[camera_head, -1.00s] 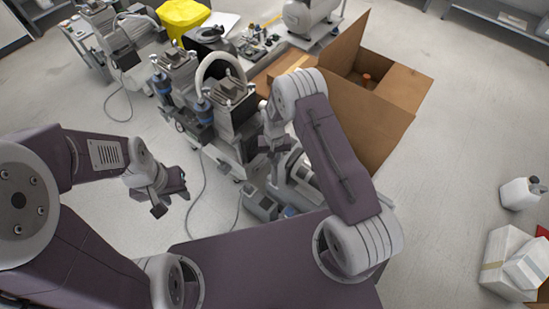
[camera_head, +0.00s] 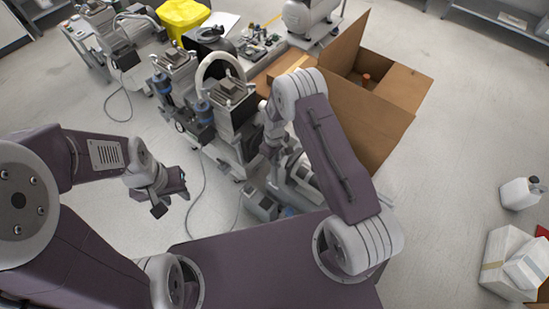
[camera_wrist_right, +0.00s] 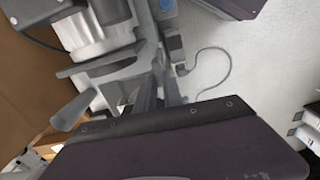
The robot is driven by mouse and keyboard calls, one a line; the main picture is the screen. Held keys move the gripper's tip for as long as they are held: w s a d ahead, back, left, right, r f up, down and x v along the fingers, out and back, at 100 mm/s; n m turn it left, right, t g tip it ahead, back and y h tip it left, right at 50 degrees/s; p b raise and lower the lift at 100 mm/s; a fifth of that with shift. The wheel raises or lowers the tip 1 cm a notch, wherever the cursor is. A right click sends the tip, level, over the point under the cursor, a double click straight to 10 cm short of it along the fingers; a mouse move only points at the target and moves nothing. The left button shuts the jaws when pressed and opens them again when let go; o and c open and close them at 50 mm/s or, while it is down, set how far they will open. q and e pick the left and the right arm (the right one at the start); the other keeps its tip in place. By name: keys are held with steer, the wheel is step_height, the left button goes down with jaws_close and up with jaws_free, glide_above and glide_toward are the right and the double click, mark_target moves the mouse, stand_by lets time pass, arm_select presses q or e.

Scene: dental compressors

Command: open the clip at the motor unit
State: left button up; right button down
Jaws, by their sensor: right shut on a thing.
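The motor unit stands on the floor beside my right gripper; its ribbed silver cylinder (camera_head: 303,172) shows partly behind my right arm. The same silver cylinder (camera_wrist_right: 95,30) is at upper left in the right wrist view, with grey bars beside it. My right gripper (camera_head: 266,152) points down at the unit's left side. In the right wrist view its fingers (camera_wrist_right: 162,98) are shut on a small grey part, seemingly the clip, which is mostly hidden between them. My left gripper (camera_head: 171,205) is open and empty, above bare floor at the left.
Compressor units (camera_head: 235,105) with a white hose stand just beyond my right gripper. An open cardboard box (camera_head: 365,125) is close behind my right arm. A yellow bin (camera_head: 183,15) is farther back. A cable lies on the floor between my grippers.

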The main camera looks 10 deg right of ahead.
steer(key=shift+n, duration=0.3)
stand_by(0.4)
steer(key=c, duration=1.5)
jaws_free()
steer(key=shift+o, duration=0.2)
steer(key=shift+r, duration=0.1)
step_height(320, 180, up, 9)
steer(key=shift+p, duration=0.45)
